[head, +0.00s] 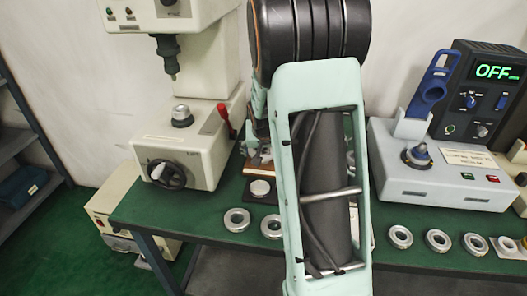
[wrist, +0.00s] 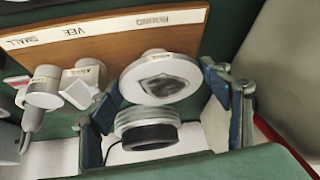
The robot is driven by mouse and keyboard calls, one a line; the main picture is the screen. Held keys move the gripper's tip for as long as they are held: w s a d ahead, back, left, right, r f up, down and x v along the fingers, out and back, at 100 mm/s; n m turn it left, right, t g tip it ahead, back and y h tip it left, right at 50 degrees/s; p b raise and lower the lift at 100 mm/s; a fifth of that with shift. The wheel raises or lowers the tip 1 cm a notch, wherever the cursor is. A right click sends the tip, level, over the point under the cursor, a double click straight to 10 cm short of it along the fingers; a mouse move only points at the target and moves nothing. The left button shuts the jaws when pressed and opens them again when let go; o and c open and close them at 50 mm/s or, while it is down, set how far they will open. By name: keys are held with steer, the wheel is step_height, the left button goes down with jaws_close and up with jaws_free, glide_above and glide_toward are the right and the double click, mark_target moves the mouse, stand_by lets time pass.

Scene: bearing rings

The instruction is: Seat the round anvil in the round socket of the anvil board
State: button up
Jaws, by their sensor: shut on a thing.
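The round anvil (wrist: 160,78), a pale disc with a dark shiny patch and a small label, is between my gripper's fingers in the wrist view. My gripper (wrist: 162,84) is shut on it, with one blue finger on each side. The brown wooden anvil board (wrist: 120,38) lies behind it, with labels reading SMALL, VEE and ROUND upside down. The disc overlaps the board's edge at the ROUND end. The round socket is not visible, and I cannot tell the anvil's height over the board. In the head view my arm largely hides the gripper and board.
The small anvil (wrist: 43,88) and vee anvil (wrist: 84,82) stand at the board's other end. In the head view, a press (head: 180,145) stands left and a heater unit (head: 435,180) reading OFF stands right. Several bearing rings (head: 400,237) line the green table's front.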

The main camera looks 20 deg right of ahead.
steer(key=shift+s+d+f, duration=0.1)
steer(key=shift+f, duration=0.15)
steer(key=shift+r, duration=0.15)
steer(key=shift+d+r, duration=0.1)
steer(key=shift+r, duration=0.4)
stand_by(0.8)
steer(key=shift+f+b, duration=0.6)
stand_by(0.8)
steer(key=shift+r, duration=0.15)
steer(key=shift+r+p, duration=0.3)
steer(key=shift+r, duration=0.2)
stand_by(1.4)
